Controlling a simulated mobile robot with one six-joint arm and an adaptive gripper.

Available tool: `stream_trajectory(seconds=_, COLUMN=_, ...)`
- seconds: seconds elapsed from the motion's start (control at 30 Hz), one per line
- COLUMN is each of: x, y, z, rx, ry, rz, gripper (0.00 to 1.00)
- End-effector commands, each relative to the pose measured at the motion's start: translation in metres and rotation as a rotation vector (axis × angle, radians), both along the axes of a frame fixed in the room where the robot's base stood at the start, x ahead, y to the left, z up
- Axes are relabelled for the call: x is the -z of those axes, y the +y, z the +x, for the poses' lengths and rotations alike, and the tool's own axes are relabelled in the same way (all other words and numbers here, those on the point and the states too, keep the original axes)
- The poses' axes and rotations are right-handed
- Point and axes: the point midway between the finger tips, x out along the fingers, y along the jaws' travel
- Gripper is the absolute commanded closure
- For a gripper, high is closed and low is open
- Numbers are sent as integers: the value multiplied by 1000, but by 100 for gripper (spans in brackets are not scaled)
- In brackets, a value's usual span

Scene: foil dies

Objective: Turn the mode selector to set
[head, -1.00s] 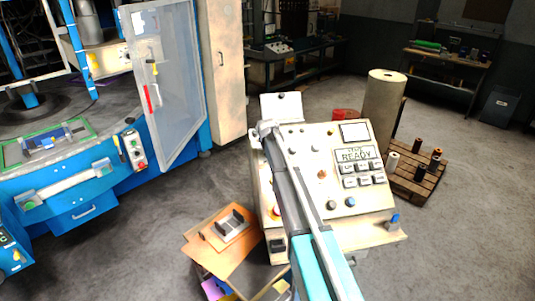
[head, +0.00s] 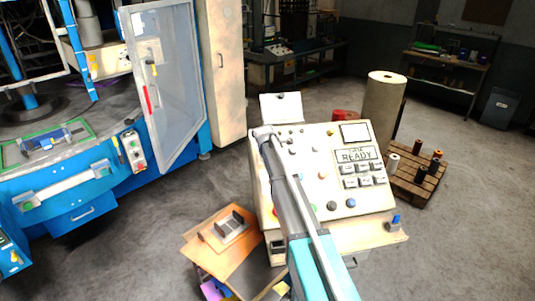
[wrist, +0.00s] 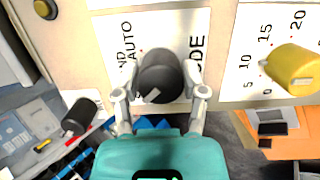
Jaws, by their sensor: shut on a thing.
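The mode selector is a black round knob (wrist: 160,76) with a white pointer mark, on a white label plate (wrist: 118,50) in the wrist view. The plate shows "AUTO" and partly covered words ending in "ND" and "ODE". The white mark is on the lower left part of the knob face. My gripper (wrist: 162,93) has one finger on each side of the knob and is shut on it. In the head view my arm runs up in front of the cream console (head: 310,190), and the gripper and selector are hidden there.
A yellow knob (wrist: 291,69) beside a numbered scale is close on the right in the wrist view. Another black knob (wrist: 80,116) is at lower left. A wooden table (head: 232,245) stands left of the console.

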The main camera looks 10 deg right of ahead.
Motion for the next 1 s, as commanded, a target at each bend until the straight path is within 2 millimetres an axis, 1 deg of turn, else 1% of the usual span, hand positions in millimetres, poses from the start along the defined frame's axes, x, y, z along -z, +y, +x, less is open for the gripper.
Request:
stream_trajectory(seconds=0.03, x=2, y=2, z=-4, rx=-10, ry=9, rz=-3, gripper=93)
stream_trajectory(seconds=0.53, x=2, y=2, z=-4, rx=-30, ry=8, rz=-16, gripper=92)
stream_trajectory(seconds=0.57, x=2, y=2, z=-4, rx=-30, ry=9, rz=-16, gripper=41)
stream_trajectory(seconds=0.7, x=2, y=2, z=-3, rx=-29, ry=7, rz=-17, gripper=15)
stream_trajectory(seconds=0.73, x=1, y=1, z=-3, rx=-29, ry=7, rz=-17, gripper=11)
stream_trajectory(seconds=1.0, x=1, y=0, z=-2, rx=-27, ry=4, rz=-18, gripper=11)
